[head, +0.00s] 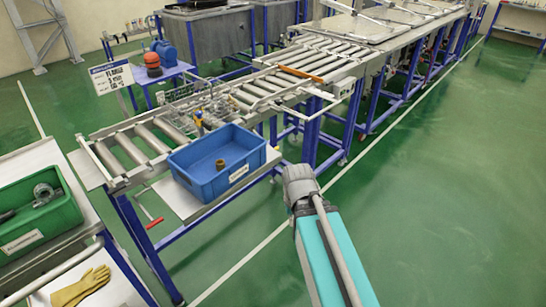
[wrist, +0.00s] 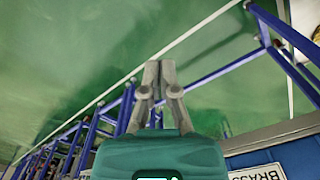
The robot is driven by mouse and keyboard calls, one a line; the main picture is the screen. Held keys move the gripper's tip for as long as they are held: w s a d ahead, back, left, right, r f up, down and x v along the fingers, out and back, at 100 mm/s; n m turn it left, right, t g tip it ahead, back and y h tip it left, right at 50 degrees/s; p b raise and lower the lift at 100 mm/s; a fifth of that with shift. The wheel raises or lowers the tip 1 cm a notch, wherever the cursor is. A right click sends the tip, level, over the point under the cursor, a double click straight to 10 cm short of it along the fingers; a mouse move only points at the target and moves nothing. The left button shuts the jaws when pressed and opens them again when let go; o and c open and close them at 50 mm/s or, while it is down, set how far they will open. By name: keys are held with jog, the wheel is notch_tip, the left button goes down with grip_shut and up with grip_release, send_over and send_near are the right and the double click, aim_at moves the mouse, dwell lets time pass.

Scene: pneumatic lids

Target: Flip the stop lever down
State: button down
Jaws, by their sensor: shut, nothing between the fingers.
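A lever with a red grip (head: 155,223) on a thin metal rod shows under the near-left end of the roller conveyor (head: 160,141) in the head view; I take it for the stop lever. The rod slopes down to the right toward the red grip. My gripper (wrist: 160,65) shows in the wrist view with its two grey fingers together and nothing between them. It points over green floor and blue frame legs. The lever does not show clearly in the wrist view. In the head view my arm reaches in right of the blue bin, apart from the lever; the fingers cannot be made out there.
A blue bin (head: 178,174) with a small brass part (head: 220,164) sits on a side shelf by the conveyor; its labelled side shows in the wrist view (wrist: 285,158). An orange bar (head: 300,74) crosses the rollers. A green bin (head: 62,221) and yellow gloves (head: 80,288) lie left. Floor at right is clear.

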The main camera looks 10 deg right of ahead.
jog(key=w+f+m+t+y+b, duration=0.25)
jog(key=w+m+b, duration=0.2)
jog(key=w, duration=0.25)
jog(key=w+a+f+m+t+y+b, duration=0.1)
jog(key=w+f+m+y+b, duration=0.1)
jog(key=w+f+m+b, duration=0.3)
jog(key=w+f+m+t+y+b, duration=0.25)
jog(key=w+m+b, duration=0.2)
jog(key=w, duration=0.35)
jog(key=w+d+m+t+y+b, duration=0.1)
jog(key=w+d+m+t+b, duration=0.2)
jog(key=w+m+b, duration=0.3)
jog(key=w+d+f+m+t+y+b, duration=0.1)
jog(key=w+d+m+t+b, duration=0.2)
jog(key=w+m, duration=0.6)
jog(key=w+d+b, duration=0.1)
jog(key=d+b, duration=0.1)
jog(key=b, duration=0.1)
jog(key=shift+w+d+f+t+y, duration=0.2)
jog(key=shift+d+t+y, duration=0.1)
jog(key=shift+t, duration=0.1)
jog(key=shift+a, duration=0.1)
jog(key=b+x, duration=0.2)
jog(key=x, duration=0.8)
jog(key=r+p, duration=0.3)
jog(key=r, duration=0.1)
jog(key=shift+s+d+p, duration=0.25)
jog(key=shift+d+p, duration=0.05)
jog(key=shift+p, duration=0.1)
